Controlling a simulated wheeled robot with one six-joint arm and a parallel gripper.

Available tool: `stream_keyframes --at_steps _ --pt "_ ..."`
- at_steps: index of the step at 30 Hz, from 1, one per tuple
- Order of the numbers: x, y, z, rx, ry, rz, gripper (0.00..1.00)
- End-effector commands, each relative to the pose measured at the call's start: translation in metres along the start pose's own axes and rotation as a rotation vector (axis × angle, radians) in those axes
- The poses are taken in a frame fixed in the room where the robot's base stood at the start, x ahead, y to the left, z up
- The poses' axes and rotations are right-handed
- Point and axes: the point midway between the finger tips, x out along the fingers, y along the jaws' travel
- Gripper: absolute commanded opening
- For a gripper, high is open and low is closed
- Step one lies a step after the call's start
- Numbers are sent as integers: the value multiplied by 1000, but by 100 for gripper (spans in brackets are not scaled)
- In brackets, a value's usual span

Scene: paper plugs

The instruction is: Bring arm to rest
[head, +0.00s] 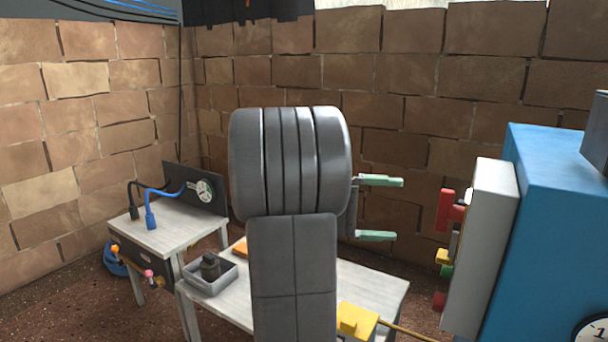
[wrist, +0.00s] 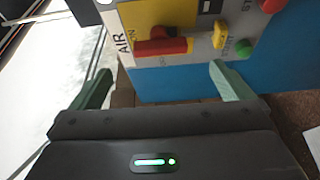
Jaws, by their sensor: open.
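My arm stands in the middle of the head view, in front of the work table. My gripper (head: 400,209) points right with its two green fingers wide apart and nothing between them. In the wrist view my gripper (wrist: 160,85) also shows open and empty. Beyond it is a control panel (wrist: 205,50) with a red handle (wrist: 163,47), a yellow knob (wrist: 221,36) and a green button (wrist: 243,47). In the head view the panel (head: 484,250) is on the blue cabinet (head: 545,220) at the right, apart from the fingers.
The work table (head: 375,282) bears a grey tray (head: 210,279) with a dark object and a yellow block (head: 356,320). A side table (head: 160,238) at the left holds a gauge (head: 204,190) and a blue hose (head: 151,215). Brick walls close off the back.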

Motion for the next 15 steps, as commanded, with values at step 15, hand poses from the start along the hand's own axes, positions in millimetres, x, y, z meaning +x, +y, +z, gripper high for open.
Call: stream_keyframes --at_steps 15 --pt "85 -2 1 0 -4 1 100"
